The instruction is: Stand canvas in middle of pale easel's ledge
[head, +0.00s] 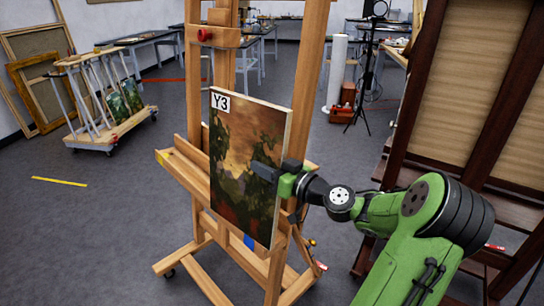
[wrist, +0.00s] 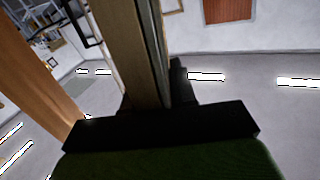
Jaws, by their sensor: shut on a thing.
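The canvas (head: 243,160) is a painted panel with dark foliage, an orange sky and a Y3 label at its top left. It is upright and slightly turned in front of the pale easel (head: 312,60). My gripper (head: 272,170) is shut on the canvas's right edge. In the wrist view, the canvas (wrist: 132,50) shows edge-on between the dark fingers. The easel's ledge (head: 184,172) shows left of the canvas. The canvas's lower edge is near the ledge front; I cannot tell whether it touches. The canvas hides much of the ledge.
A red knob (head: 205,35) is on the easel above. A dark wooden easel (head: 470,90) stands close on the right. A wheeled rack (head: 100,100) stands at the back left. Floor on the left is open.

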